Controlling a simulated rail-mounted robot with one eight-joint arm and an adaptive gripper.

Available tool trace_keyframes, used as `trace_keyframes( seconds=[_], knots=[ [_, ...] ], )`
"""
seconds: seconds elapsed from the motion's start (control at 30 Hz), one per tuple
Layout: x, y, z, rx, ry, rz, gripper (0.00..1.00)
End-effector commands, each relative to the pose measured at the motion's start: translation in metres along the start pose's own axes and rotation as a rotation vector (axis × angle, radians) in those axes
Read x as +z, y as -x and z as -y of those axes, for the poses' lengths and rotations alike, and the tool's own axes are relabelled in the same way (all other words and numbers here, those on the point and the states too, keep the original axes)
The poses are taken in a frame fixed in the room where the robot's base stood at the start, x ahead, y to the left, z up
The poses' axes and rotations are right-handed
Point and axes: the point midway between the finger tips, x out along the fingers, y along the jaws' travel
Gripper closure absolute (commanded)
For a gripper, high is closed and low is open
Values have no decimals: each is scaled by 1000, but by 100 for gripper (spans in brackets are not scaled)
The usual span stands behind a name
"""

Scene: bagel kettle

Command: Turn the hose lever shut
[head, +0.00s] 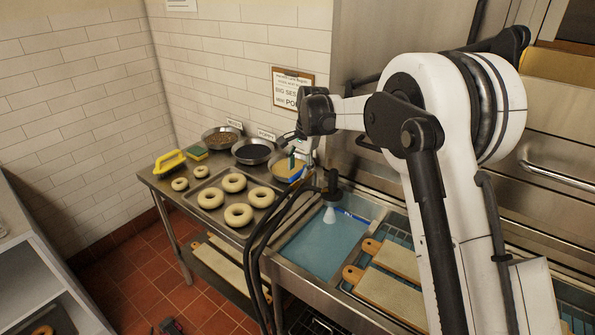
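A dark spray head (332,190) hangs over the left basin of the steel sink (292,268). A pale cone of water (329,214) comes out below it into the blue water (325,245). Dark hoses (262,238) curve down from near the spray head to the front of the sink. I cannot pick out the hose lever clearly at this size. My gripper (300,150) is at the end of my arm, above the back right of the steel table and up and left of the spray head.
Several pale dough rings (234,183) lie on a tray on the steel table (160,186). Topping bowls (253,151) stand behind them, with a yellow-handled tool (171,161) at left. Wooden boards (390,298) lie over the sink's right side. A blue-handled tool (352,215) is at the basin's back.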

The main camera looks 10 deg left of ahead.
Motion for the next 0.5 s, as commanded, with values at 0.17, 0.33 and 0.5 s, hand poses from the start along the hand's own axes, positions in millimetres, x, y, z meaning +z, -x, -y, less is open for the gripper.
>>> trace_keyframes(
  seconds=[0.17,0.33,0.5],
  knots=[
    [0,-16,0,0,0,0,68],
    [0,-21,0,0,0,0,68],
    [0,-21,0,0,0,0,68]
  ],
)
